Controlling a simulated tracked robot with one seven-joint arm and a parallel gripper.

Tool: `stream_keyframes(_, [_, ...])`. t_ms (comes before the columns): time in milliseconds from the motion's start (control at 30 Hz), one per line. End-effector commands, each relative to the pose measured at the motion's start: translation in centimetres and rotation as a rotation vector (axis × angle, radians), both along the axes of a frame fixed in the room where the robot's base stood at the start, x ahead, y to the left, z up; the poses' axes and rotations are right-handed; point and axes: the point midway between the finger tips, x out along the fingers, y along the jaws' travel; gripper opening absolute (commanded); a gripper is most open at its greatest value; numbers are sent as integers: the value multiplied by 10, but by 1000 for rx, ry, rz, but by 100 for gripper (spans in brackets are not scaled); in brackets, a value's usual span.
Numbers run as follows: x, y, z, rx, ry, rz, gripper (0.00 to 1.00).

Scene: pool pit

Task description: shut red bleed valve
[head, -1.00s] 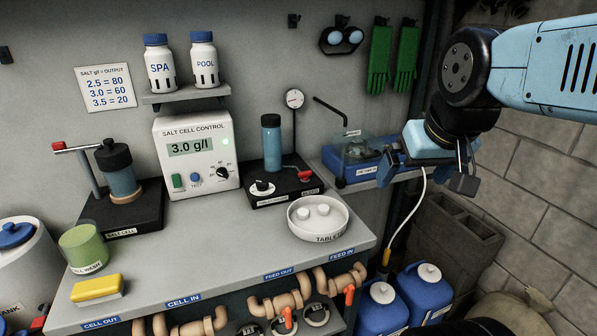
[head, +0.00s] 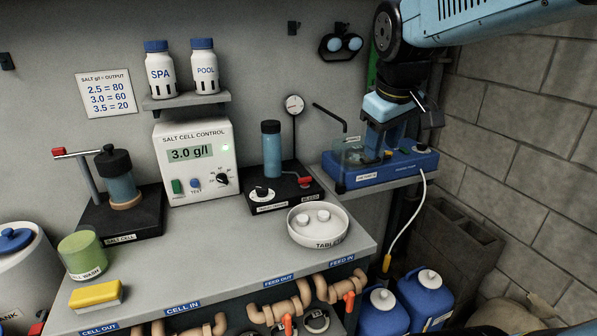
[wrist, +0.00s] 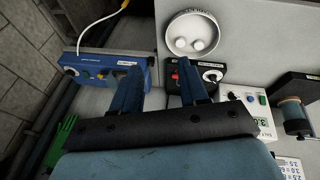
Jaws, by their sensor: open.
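The red bleed valve handle (head: 305,181) sits at the right end of a black base (head: 283,192), beside a blue cylinder (head: 271,150) and a gauge (head: 294,104). In the wrist view the red handle (wrist: 174,76) shows close to the right finger. My gripper (head: 384,146) is open and empty, pointing down in front of or above the blue pump unit (head: 375,176), to the right of the valve. In the wrist view my gripper's fingers (wrist: 158,75) are spread, with the blue unit (wrist: 98,74) left of them. The handle's exact angle is hard to tell.
A white tablet dish (head: 318,236) stands in front of the valve base. The salt control box (head: 196,163) is to its left. A hose (head: 408,222) hangs from the blue unit towards blue jugs (head: 425,290). Bench space left of the dish is clear.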

Motion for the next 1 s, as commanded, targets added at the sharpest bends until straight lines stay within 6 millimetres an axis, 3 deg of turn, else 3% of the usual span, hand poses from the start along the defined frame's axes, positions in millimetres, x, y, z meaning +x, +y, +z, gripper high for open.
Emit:
stream_keyframes(467, [126, 43, -9, -179, 190, 517, 43])
stream_keyframes(1000, [259, 92, -67, -217, 335, 1120, 43])
